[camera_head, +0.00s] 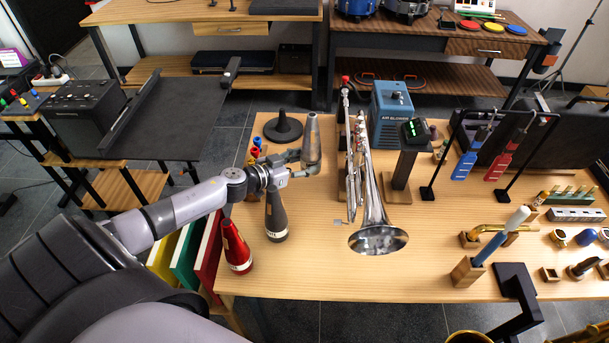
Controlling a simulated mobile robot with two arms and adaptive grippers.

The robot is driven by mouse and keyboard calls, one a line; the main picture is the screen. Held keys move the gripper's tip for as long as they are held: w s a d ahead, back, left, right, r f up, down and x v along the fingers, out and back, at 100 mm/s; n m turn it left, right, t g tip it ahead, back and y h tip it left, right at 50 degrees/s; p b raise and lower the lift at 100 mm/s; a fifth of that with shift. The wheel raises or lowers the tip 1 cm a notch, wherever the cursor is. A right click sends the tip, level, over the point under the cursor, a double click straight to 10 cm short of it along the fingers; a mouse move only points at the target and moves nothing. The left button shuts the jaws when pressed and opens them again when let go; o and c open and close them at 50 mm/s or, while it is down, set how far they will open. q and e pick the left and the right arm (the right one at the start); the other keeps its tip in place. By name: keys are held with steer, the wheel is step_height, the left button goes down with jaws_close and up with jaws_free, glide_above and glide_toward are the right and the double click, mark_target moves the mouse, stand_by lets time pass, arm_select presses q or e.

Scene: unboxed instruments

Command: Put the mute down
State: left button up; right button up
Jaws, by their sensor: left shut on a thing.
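A grey, cone-shaped mute (312,138) stands upright in my left gripper (306,166), whose fingers are closed around its lower part. Whether its base touches the table cannot be told. A dark grey mute (276,217) stands on the wooden table just below my left wrist, and a red mute (236,248) stands to its left near the table's front left edge. My right gripper is not in view.
A black round-based stand (283,129) is behind the gripper. A silver trumpet (370,195) with its bell forward lies to the right, near a blue air blower (391,112). Bare wooden table (315,265) lies in front of the gripper.

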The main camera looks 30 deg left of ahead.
arm_select(q)
step_height(320, 180, down, 3)
steer(key=shift+f+b, duration=0.1)
steer(key=shift+b, duration=0.4)
steer(key=shift+f, duration=0.55)
steer(key=shift+f+b, duration=0.4)
steer(key=shift+f, duration=0.15)
steer(key=o, duration=1.3)
steer(key=shift+s, duration=0.1)
